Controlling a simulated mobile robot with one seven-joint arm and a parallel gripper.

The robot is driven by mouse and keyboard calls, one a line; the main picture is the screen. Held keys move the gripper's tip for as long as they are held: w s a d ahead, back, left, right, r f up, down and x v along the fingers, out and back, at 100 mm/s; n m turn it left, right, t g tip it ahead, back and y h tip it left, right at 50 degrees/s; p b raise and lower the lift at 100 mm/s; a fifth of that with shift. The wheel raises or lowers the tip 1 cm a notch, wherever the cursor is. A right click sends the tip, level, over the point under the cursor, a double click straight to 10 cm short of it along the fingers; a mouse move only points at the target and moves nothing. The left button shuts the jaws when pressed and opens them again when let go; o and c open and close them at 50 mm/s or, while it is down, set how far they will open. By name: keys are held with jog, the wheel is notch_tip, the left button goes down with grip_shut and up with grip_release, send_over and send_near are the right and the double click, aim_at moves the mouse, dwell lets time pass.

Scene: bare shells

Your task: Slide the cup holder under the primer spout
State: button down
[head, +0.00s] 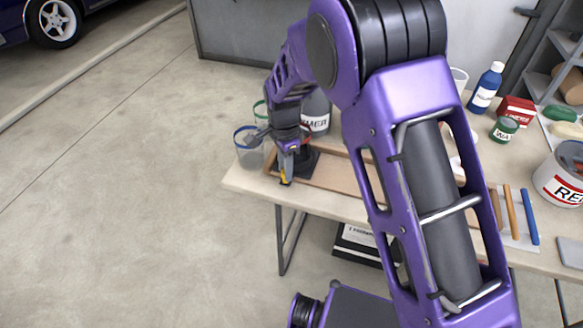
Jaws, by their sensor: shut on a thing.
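The primer container (317,112) is a dark grey vessel with a partly hidden white label, standing at the table's far left. Its spout is hidden behind my arm. A black piece that looks like the cup holder (308,164) sits at the left end of a shallow wooden tray or track (335,178). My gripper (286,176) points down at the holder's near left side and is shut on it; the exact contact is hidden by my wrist. A small yellow patch shows at the fingertip.
The table's (240,182) left edge is near. A blue bottle (487,88), red box (515,111) and paint can (562,176) stand at right.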

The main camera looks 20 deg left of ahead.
jog(key=shift+a, duration=0.3)
jog(key=c, duration=0.6)
grip_release()
jog(key=shift+r, duration=0.15)
notch_tip(320, 180, up, 17)
jog(key=p, duration=0.1)
jog(key=shift+p, duration=0.4)
